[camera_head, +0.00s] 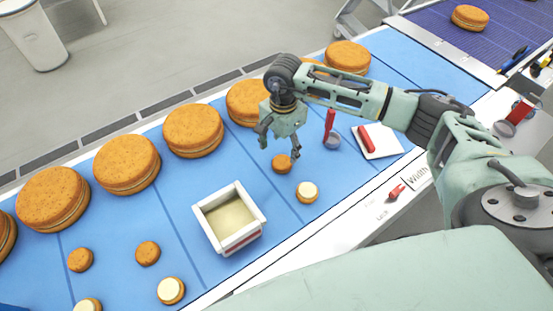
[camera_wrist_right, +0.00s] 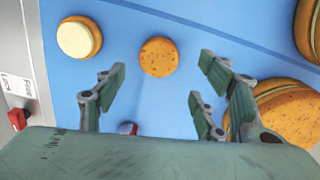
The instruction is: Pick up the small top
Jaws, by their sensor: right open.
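The small top (camera_head: 282,163) is a plain orange-brown round lying flat on the blue belt (camera_head: 310,230). It also shows in the right wrist view (camera_wrist_right: 158,57), a little beyond the fingertips and between their lines. My right gripper (camera_head: 281,147) is open and empty just above and behind the small top, apart from it; its fingers also show in the wrist view (camera_wrist_right: 158,85). A small round with pale cream (camera_head: 307,192) lies beside the top, nearer me, and shows in the wrist view (camera_wrist_right: 78,38). My left gripper is not in view.
A white box with cream (camera_head: 201,224) stands left of the small top. Large filled rounds (camera_head: 194,130) line the belt's far side. A red-handled tool (camera_head: 329,124) and a white tray (camera_head: 392,150) lie to the right. More small rounds (camera_head: 147,253) lie lower left.

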